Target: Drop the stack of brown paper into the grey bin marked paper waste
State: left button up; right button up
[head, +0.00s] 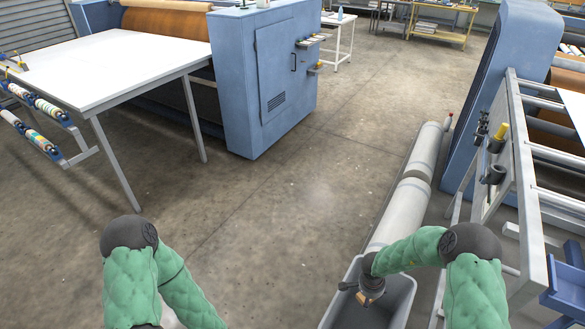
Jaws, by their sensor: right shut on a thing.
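The grey bin (404,299) stands on the floor at the bottom of the head view, cut off by the lower edge. Any marking on it is not visible. My right gripper (370,297) points down over the bin's opening, within its rim as seen from here. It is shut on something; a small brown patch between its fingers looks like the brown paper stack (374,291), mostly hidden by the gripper. My left arm comes in at the bottom left, and its gripper is outside the picture.
Long pale rolls (398,213) lie on the floor just beyond the bin. A metal frame (527,190) stands close on the right beside my right arm. A white table (110,65) and a blue machine (262,75) stand at the left. The middle floor is clear.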

jog(key=w+d+m+g, duration=0.25)
jog(key=d+m, duration=0.25)
jog(key=m, duration=0.5)
jog(key=shift+t, duration=0.45)
jog(key=f+b, duration=0.3)
jog(key=b, duration=0.2)
jog(key=w+f+b, duration=0.1)
jog(key=f+b, duration=0.1)
jog(key=shift+d+f+b, duration=0.15)
jog(key=shift+f+b, duration=0.15)
jog(key=shift+f, duration=0.05)
jog(key=o, duration=1)
jog(key=r, duration=0.4)
jog(key=a+r, duration=0.1)
jog(key=r, duration=0.7)
jog(key=shift+w+a, duration=0.25)
jog(key=shift+a, duration=0.1)
